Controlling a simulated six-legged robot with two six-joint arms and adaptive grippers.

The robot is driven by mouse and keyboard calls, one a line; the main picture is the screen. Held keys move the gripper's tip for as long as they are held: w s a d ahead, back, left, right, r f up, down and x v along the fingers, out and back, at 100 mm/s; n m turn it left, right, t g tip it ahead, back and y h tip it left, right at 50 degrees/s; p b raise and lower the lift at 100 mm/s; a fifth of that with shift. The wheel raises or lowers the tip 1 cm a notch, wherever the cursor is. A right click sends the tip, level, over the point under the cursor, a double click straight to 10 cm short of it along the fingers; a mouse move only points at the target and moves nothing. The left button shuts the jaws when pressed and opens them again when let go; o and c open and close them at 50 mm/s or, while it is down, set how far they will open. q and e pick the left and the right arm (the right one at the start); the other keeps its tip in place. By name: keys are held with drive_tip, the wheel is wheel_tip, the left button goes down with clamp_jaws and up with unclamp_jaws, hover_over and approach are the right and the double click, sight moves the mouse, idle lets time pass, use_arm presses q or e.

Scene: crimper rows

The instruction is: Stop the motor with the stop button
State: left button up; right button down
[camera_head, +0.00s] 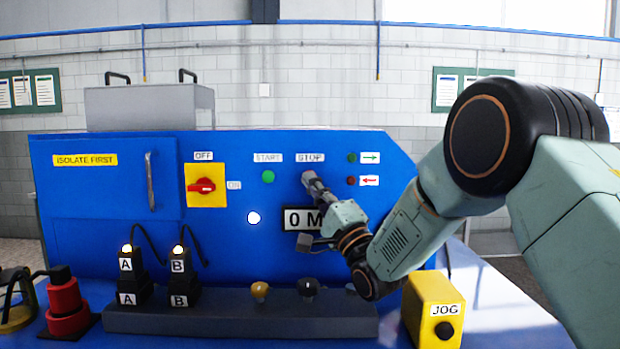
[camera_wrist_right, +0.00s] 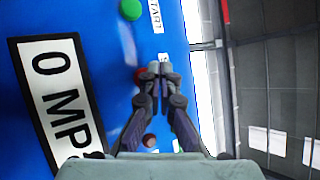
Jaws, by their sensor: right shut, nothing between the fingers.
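The blue machine panel (camera_head: 110,205) carries a STOP label (camera_head: 310,158) to the right of the green START button (camera_head: 268,177). My right gripper (camera_head: 308,176) is shut and empty, its fingertips at the spot just below the STOP label. In the head view the gripper hides the stop button. In the wrist view a red edge of the stop button (camera_wrist_right: 138,75) shows beside the shut fingertips of my right gripper (camera_wrist_right: 159,70). I cannot tell whether they touch it. The green START button (camera_wrist_right: 131,9) is also there. My left gripper is not in view.
A yellow-backed red rotary switch (camera_head: 202,186), a lit white lamp (camera_head: 254,218) and a "0 M..." display (camera_head: 295,218), partly covered by my arm, are on the panel. Plugs A (camera_head: 127,275) and B (camera_head: 180,275), knobs and a yellow JOG box (camera_head: 432,300) stand in front.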

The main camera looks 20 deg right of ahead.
drive_tip(key=shift+s+a, duration=0.25)
drive_tip(key=shift+s, duration=0.55)
drive_tip(key=shift+s+a, duration=0.2)
drive_tip(key=shift+s, duration=0.55)
drive_tip(key=shift+s+a, duration=0.25)
drive_tip(key=shift+s, duration=0.55)
